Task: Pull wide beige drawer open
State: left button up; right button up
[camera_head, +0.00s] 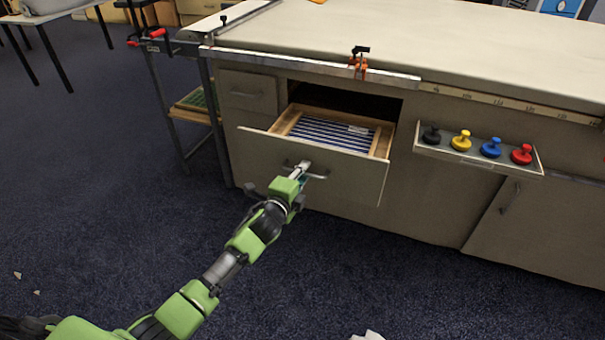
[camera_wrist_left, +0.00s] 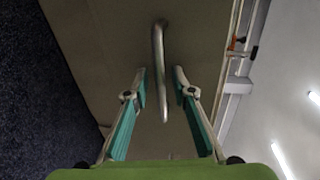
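The wide beige drawer (camera_head: 345,180) stands partly pulled out of the long table's front, showing its wooden inner walls and blue-and-white striped contents. Its metal bar handle (camera_head: 318,176) is partly hidden by my left gripper (camera_head: 301,168) in the head view. In the left wrist view, the handle (camera_wrist_left: 158,55) runs between the two fingers of my left gripper (camera_wrist_left: 160,75). The fingers are apart, with a gap on each side of the bar. The drawer front (camera_wrist_left: 110,35) fills much of that view. My right gripper is not seen.
A small drawer (camera_head: 248,92) left of the opening is closed. A ledge (camera_head: 470,160) with black, yellow, blue and red knobbed pieces juts out at the right. A clamp (camera_head: 359,62) sits on the table edge. The blue carpet before the drawer is clear.

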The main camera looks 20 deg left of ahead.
pick_arm(q)
jog(key=v, duration=1.2)
dwell(0.4)
